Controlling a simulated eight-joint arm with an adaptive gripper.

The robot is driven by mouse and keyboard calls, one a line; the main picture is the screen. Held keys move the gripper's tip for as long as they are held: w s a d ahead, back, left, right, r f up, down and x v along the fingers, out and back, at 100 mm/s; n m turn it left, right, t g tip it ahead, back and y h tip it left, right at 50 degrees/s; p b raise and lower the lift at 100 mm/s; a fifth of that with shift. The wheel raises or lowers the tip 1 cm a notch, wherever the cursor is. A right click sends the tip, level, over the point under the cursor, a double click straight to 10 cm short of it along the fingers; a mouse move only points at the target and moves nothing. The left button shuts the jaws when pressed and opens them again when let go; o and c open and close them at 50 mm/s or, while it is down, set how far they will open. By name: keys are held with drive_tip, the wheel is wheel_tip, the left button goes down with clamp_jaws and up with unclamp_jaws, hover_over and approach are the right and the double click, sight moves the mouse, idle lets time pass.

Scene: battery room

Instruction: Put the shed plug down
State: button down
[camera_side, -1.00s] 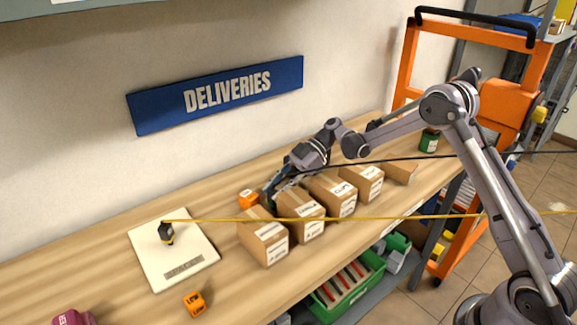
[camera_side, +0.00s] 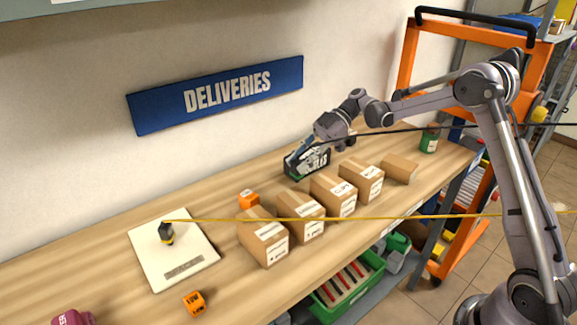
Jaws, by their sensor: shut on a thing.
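My gripper (camera_side: 302,165) is shut on a dark green and black block (camera_side: 292,172), largely covered by the fingers, at the back of the bench behind the cartons. I cannot tell whether this block touches the bench. A small black and yellow plug (camera_side: 167,233) stands on a white board (camera_side: 150,263) at the left, well away from my gripper. A yellow cable (camera_side: 380,217) runs from it to the right across the view. Which of these is the shed plug, I cannot tell for certain.
Several cardboard cartons (camera_side: 264,240) stand in a row along the wooden bench (camera_side: 90,255). Orange blocks lie behind them (camera_side: 249,198) and near the front edge (camera_side: 195,303). A black cable (camera_side: 440,128) crosses my arm. A green can (camera_side: 429,141) stands far right.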

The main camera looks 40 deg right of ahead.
drive_tip(key=d+r, duration=0.1)
drive_tip(key=s+d+r, duration=0.1)
drive_tip(key=d, duration=0.1)
drive_tip(key=s+d, duration=0.1)
drive_tip(key=shift+d+r, duration=0.25)
drive_tip(key=shift+r, duration=0.15)
drive_tip(key=shift+d+r, duration=0.1)
drive_tip(key=shift+d, duration=0.2)
drive_tip(key=w+d+m+t+h, duration=0.2)
drive_tip(key=d+m+t, duration=0.3)
drive_tip(key=d, duration=0.6)
drive_tip(key=w+d+m+t+h, duration=0.15)
drive_tip(key=d+m+t, duration=0.3)
drive_tip(key=d, duration=0.65)
drive_tip(key=s+d+m+t+h, duration=0.1)
drive_tip(key=s+d+m+h, duration=0.25)
drive_tip(key=d, duration=0.75)
drive_tip(key=s+d+m+t+h, duration=0.25)
drive_tip(key=d+m+h, duration=0.25)
drive_tip(key=d, duration=0.5)
drive_tip(key=shift+g, duration=0.4)
drive_tip(key=shift+w+a+f, duration=0.7)
drive_tip(key=shift+w+f, duration=0.9)
drive_tip(key=shift+f, duration=0.15)
drive_tip(key=shift+w+a+f, duration=0.75)
drive_tip(key=shift+w+f, duration=0.85)
drive_tip(key=shift+f, duration=0.2)
drive_tip(key=shift+w+a+f, duration=0.7)
drive_tip(key=shift+w+f, duration=0.9)
drive_tip(key=shift+f, duration=0.15)
